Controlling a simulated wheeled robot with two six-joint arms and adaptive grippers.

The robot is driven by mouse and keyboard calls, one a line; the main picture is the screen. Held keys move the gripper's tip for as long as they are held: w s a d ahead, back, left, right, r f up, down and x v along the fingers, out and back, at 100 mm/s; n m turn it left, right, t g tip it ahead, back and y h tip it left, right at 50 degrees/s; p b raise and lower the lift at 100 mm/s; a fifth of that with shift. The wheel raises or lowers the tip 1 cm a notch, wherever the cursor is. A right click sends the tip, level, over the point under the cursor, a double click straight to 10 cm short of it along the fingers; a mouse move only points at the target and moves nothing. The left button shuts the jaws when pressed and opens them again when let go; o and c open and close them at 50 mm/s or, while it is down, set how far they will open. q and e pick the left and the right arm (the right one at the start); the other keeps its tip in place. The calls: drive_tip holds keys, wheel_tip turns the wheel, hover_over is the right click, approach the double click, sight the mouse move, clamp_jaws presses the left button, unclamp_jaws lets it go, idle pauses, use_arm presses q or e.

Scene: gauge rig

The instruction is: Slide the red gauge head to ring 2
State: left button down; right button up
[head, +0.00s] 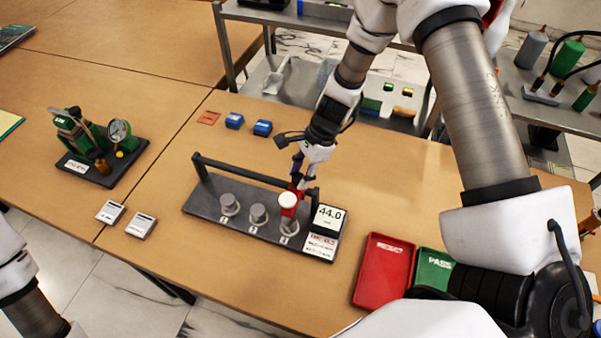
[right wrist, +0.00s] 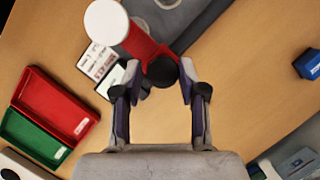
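The red gauge head (head: 289,208) has a white round top and sits on the dark gauge rig (head: 200,202), over the rightmost of three grey rings. The middle ring (head: 258,214) and left ring (head: 229,204) are uncovered. My right gripper (head: 298,180) is at the head's rear side by the rail. In the right wrist view, the fingers (right wrist: 161,80) are partly closed on either side of the black knob of the red head (right wrist: 145,45) and appear to hold it. The display (head: 329,217) reads 44.0. My left gripper is out of view.
A red tray (head: 384,272) and a green PASS tray (head: 433,269) lie right of the rig. Two blue blocks (head: 262,128) lie behind it. A green dial-gauge stand (head: 88,140) and two small plates (head: 141,225) are to the left.

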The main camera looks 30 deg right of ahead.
clamp_jaws()
drive_tip(key=shift+w+f, duration=0.15)
drive_tip(key=w+a, duration=0.6)
drive_tip(key=shift+w+a+f, duration=0.1)
drive_tip(key=shift+w, duration=0.1)
drive_tip(key=shift+s, duration=0.1)
drive_tip(key=shift+o, duration=1.4)
unclamp_jaws()
drive_tip(key=o, duration=0.4)
drive_tip(key=shift+w, duration=0.25)
drive_tip(key=v, duration=1.2)
drive_tip(key=shift+w, duration=0.15)
